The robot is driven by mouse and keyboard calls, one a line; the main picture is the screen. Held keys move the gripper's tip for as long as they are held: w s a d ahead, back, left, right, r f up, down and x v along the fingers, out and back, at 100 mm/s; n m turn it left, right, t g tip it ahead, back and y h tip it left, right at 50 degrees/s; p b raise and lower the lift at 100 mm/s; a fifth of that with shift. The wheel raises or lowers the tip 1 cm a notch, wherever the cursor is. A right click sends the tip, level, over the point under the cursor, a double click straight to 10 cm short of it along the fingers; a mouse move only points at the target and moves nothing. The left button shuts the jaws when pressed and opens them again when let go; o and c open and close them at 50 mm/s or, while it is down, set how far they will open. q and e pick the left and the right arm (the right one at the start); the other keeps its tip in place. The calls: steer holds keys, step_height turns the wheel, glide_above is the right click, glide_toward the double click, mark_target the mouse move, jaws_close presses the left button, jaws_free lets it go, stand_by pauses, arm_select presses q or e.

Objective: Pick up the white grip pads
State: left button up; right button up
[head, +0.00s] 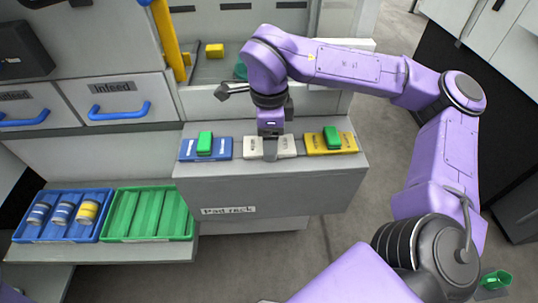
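The white grip pads (287,145) lie in the middle of the pad rack (318,190), between a blue set and a yellow set. My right arm reaches in from the right, and my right gripper (270,155) points down over the middle of the white pads. It hides their centre, so any green block there cannot be seen. I cannot tell whether its fingers are open or shut, or whether they touch the pads. My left gripper is not in view.
Blue pads (222,153) and yellow pads (318,146) with green blocks flank closely. At lower left are a blue tray (45,239) with cans and an empty green tray (150,238). Behind are a yellow post (168,40) and drawers with blue handles (119,112).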

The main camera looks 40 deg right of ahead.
steer(key=shift+r, duration=0.1)
jaws_close()
step_height(320, 180, up, 28)
steer(key=p, duration=0.6)
step_height(320, 180, up, 19)
steer(key=p, duration=2)
steer(key=shift+f, duration=0.2)
